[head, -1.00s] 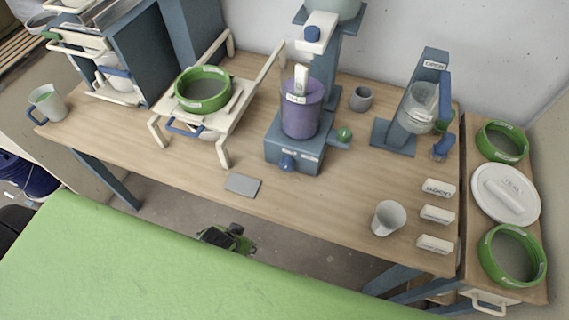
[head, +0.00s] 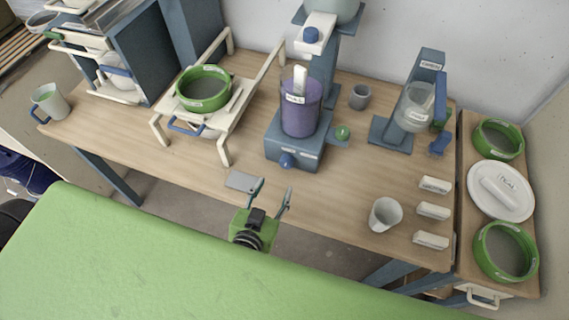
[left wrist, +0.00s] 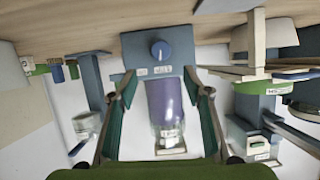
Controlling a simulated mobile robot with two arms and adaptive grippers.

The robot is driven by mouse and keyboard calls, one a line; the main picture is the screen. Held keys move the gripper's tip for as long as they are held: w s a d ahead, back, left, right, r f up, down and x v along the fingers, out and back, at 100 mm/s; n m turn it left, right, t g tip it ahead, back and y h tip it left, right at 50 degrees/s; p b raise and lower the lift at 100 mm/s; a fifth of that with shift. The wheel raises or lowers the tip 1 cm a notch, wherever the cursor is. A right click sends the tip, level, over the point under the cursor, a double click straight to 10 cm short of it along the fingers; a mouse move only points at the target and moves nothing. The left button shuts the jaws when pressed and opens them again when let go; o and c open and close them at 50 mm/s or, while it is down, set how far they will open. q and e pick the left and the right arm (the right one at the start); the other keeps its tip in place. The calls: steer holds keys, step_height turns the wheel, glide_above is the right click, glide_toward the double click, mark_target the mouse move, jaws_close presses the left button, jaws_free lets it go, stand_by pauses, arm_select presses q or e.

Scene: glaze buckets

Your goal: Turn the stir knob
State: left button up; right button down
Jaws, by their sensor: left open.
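The stir knob is a blue knob (head: 287,161) on the front face of the blue-grey mixer base (head: 296,148). It also shows in the left wrist view (left wrist: 160,49), facing the camera, with small labels under it. A clear jar with purple content (head: 300,112) stands on the base. My left gripper (head: 269,188) is open and empty near the table's front edge, in front of and below the knob, apart from it. In the left wrist view its two fingers stand to either side of the mixer. My right gripper is not in view.
A grey plate (head: 242,181) lies near the table's front edge. A white cup (head: 385,214) and several white label blocks (head: 433,210) are to the right. A cream stand with a green sieve ring (head: 203,88) is to the left. A green ball (head: 342,133) sticks out beside the base.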

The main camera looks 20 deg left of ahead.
mark_target(285, 165)
arm_select(q)
steer(key=p+x, duration=0.2)
steer(key=x, duration=0.9)
steer(key=shift+w+a+f, duration=0.1)
steer(key=shift+w+f, duration=0.05)
steer(key=shift+w, duration=0.2)
steer(key=c, duration=1.1)
